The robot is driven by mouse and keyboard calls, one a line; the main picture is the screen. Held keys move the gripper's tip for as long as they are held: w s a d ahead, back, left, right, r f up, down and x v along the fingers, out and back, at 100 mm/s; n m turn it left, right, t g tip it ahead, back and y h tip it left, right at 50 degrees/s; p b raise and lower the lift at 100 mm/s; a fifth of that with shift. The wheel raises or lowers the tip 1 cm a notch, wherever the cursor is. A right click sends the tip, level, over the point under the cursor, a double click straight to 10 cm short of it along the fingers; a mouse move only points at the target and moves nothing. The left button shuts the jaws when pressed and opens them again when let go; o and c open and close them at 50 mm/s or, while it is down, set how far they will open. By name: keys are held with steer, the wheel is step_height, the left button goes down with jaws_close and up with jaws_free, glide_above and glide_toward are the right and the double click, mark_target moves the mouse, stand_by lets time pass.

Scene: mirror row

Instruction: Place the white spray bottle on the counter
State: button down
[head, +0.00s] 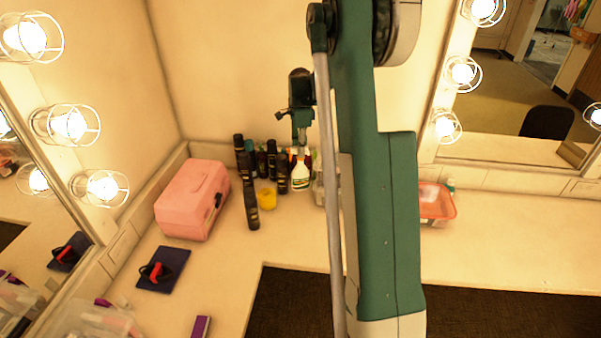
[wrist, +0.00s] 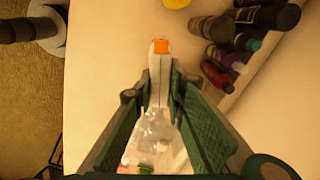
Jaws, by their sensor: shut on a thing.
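The white spray bottle (head: 300,178) is upright at the back of the counter (head: 300,230) in the head view, with an orange part near its top. My gripper (head: 301,140) is directly above it, pointing down, shut on its upper part. In the wrist view the bottle (wrist: 158,75) shows as a white shape with an orange tip between the two green fingers of my gripper (wrist: 155,92). I cannot tell whether the bottle's base touches the counter. My arm hides part of the counter to its right.
Several dark bottles (head: 251,205) and a yellow cup (head: 267,198) stand left of the spray bottle. A pink case (head: 192,199) is farther left. A clear container (wrist: 155,127) is close by. A red-rimmed tray (head: 437,203) lies right of my arm. The front-middle counter is clear.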

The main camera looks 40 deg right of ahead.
mark_target(300, 171)
step_height(300, 171, down, 8)
steer(key=shift+r, duration=0.2)
stand_by(0.3)
steer(key=shift+f, duration=2.25)
steer(key=c, duration=2.3)
jaws_free()
step_height(300, 171, up, 12)
steer(key=shift+r, duration=0.2)
steer(key=shift+a, duration=0.1)
